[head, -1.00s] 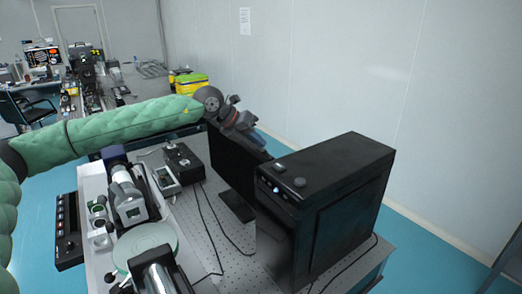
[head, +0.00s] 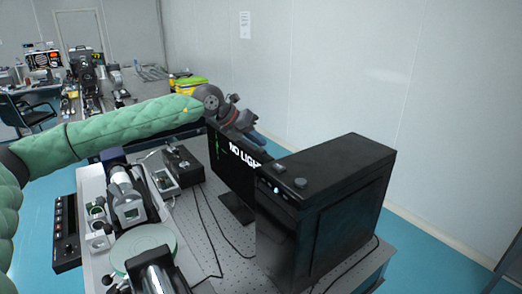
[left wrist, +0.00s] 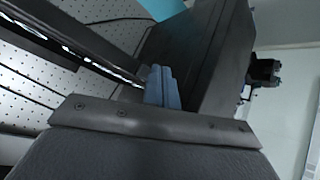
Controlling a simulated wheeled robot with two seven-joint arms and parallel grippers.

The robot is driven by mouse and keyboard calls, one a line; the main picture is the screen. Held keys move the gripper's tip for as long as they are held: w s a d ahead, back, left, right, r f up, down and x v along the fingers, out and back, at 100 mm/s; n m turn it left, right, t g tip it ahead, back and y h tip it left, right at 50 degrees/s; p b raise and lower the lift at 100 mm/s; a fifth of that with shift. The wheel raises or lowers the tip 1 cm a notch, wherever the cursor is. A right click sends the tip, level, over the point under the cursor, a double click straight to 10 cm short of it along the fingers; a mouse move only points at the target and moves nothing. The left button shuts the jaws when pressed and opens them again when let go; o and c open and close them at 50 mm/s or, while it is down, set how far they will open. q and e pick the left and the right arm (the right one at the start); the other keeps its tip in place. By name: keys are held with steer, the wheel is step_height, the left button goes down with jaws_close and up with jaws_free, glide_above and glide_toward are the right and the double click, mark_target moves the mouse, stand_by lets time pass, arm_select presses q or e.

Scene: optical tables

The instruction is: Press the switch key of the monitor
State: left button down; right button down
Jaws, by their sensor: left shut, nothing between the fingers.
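The monitor (head: 229,165) stands on the optical table, its dark screen now lit with the white words "NO LIGHT" and a little green at its left. Its right part is hidden behind the black computer case. My left gripper (head: 258,138) is at the monitor's top right, its blue fingers close together and empty. In the left wrist view the shut blue fingers (left wrist: 162,88) are at the end of the monitor's thin dark edge (left wrist: 85,40). I cannot tell whether they touch it, and the switch key cannot be made out.
The black computer case (head: 345,190) stands right of the monitor, close to my left gripper. Optical instruments (head: 130,205) and a small black box (head: 183,165) fill the table's left side. Cables cross the perforated tabletop (head: 215,235). A pale wall is behind.

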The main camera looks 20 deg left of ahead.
arm_select(q)
step_height(320, 180, up, 6)
stand_by(0.8)
